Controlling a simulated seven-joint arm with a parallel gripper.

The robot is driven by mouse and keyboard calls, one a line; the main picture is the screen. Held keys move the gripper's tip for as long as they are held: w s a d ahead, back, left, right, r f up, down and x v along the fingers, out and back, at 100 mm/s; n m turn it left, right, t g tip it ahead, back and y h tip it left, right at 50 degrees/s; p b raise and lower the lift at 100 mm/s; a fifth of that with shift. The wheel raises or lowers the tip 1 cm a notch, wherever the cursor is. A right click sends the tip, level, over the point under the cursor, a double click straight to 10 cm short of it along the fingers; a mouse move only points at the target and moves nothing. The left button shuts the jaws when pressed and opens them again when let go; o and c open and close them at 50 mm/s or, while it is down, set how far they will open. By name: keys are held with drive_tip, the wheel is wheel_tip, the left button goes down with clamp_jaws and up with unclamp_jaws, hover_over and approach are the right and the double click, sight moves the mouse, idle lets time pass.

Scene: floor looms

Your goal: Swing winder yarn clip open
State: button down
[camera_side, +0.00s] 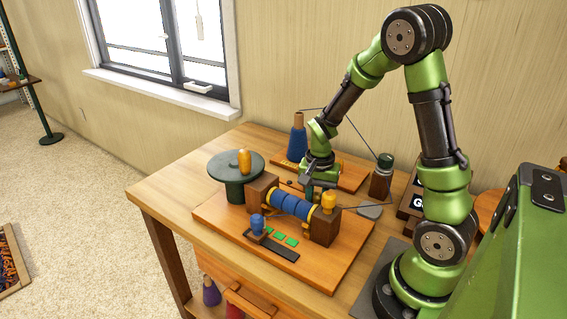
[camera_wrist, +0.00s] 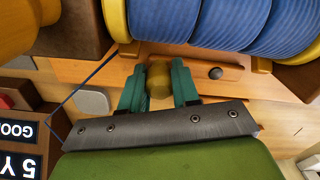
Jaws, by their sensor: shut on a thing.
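The winder (camera_side: 325,226) is a wooden frame holding a drum of blue yarn (camera_side: 291,204) with yellow end rings. The drum fills the top of the wrist view (camera_wrist: 215,22). Behind it, a flat orange wooden bar, likely the yarn clip (camera_wrist: 232,76), carries a dull yellow knob (camera_wrist: 159,74) and a small dark pin (camera_wrist: 215,73). My gripper (camera_wrist: 158,88) has its two teal fingers on either side of the knob and is shut on it. In the side view my gripper (camera_side: 310,192) is down behind the drum, its fingertips partly hidden.
A green disc with an orange knob (camera_side: 244,161) stands left. A blue yarn cone (camera_side: 298,140) and a dark jar (camera_side: 382,178) are behind. A thread (camera_wrist: 84,86) runs beside my fingers. A grey pad (camera_side: 370,210) and a sign block (camera_wrist: 30,140) lie nearby.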

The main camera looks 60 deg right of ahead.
sight(316, 194)
drive_tip(key=c, duration=0.8)
unclamp_jaws()
wheel_tip(316, 194, up, 17)
drive_tip(key=s+a+r+n+t, duration=0.1)
drive_tip(key=s+a+n+t, duration=0.1)
drive_tip(key=a, duration=0.3)
drive_tip(key=s+a+r+n+t+y, duration=0.1)
drive_tip(key=s+a+n+t, duration=0.1)
drive_tip(key=a+n, duration=0.3)
drive_tip(key=s+a+r+n+t+y, duration=0.1)
drive_tip(key=s+a+n+t, duration=0.1)
drive_tip(key=a, duration=0.3)
drive_tip(key=shift+s+a+r+n+t, duration=0.1)
drive_tip(key=shift+s+r+n+t, duration=0.1)
drive_tip(key=shift+r+n+t, duration=0.35)
